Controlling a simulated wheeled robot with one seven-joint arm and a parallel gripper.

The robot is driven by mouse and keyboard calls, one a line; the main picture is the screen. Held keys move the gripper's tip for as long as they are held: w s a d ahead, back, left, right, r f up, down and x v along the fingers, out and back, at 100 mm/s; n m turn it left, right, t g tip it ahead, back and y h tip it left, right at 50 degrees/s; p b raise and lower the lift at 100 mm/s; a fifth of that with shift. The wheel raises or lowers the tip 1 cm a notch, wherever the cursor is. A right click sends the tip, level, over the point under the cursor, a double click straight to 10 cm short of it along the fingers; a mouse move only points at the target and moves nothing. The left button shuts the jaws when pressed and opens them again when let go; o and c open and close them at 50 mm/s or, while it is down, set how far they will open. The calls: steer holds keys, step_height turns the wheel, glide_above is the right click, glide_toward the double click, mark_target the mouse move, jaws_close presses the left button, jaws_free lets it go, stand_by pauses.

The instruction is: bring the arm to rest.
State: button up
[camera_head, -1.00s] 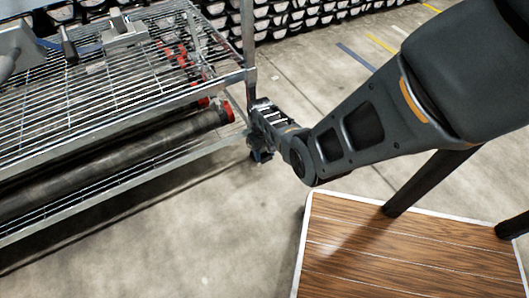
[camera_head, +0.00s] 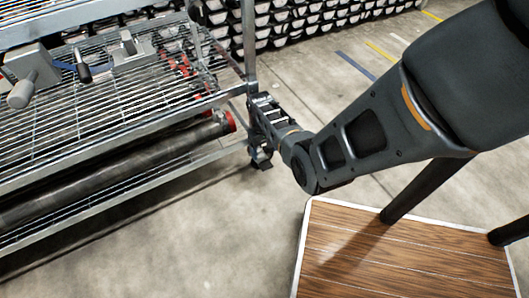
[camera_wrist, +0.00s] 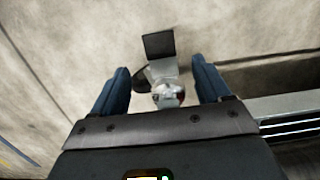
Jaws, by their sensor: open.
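My arm reaches in from the right in the head view, with its wrist folded down at the corner post of a wire rack. My gripper (camera_head: 262,162) points downward beside that post, above the concrete floor. In the wrist view, the two blue fingers of my gripper (camera_wrist: 160,92) are spread apart, so it is open. A grey and white object with a dark square part (camera_wrist: 159,47) shows beyond and between the fingers; I cannot tell what it is or whether it is a foot of the rack. Nothing is visibly held.
The wire rack (camera_head: 105,100) stands at left with dark red-ended rollers (camera_head: 120,163) on its lower level and grey metal devices (camera_head: 38,72) on top. A wood-topped platform (camera_head: 400,255) is at lower right. Stacked bins (camera_head: 300,25) line the back. Floor between is clear.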

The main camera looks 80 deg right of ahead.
steer(key=shift+r, duration=0.5)
steer(key=s+a+f+n+t+h, duration=0.2)
steer(key=a+n+t+h, duration=0.15)
steer(key=a, duration=1.25)
steer(key=s+a+r+n+t, duration=0.1)
steer(key=s+a+r+t, duration=0.2)
steer(key=a+r, duration=0.4)
steer(key=s+a+r+n+t, duration=0.2)
steer(key=s+a+r+t, duration=0.15)
steer(key=a+r, duration=0.3)
steer(key=s+a+r+n+t+y, duration=0.1)
steer(key=s+a+r+t, duration=0.1)
steer(key=r, duration=0.7)
steer(key=s+a+r+n+t+y, duration=0.1)
steer(key=s+a+r+t, duration=0.15)
steer(key=r, duration=0.55)
steer(key=s+a+r+n+t+y, duration=0.1)
steer(key=s+a+r, duration=0.15)
steer(key=r, duration=0.65)
step_height(320, 180, up, 26)
steer(key=p, duration=2.5)
steer(key=shift+w+f+p, duration=0.2)
steer(key=shift+w+p, duration=0.1)
steer(key=shift+w, duration=0.15)
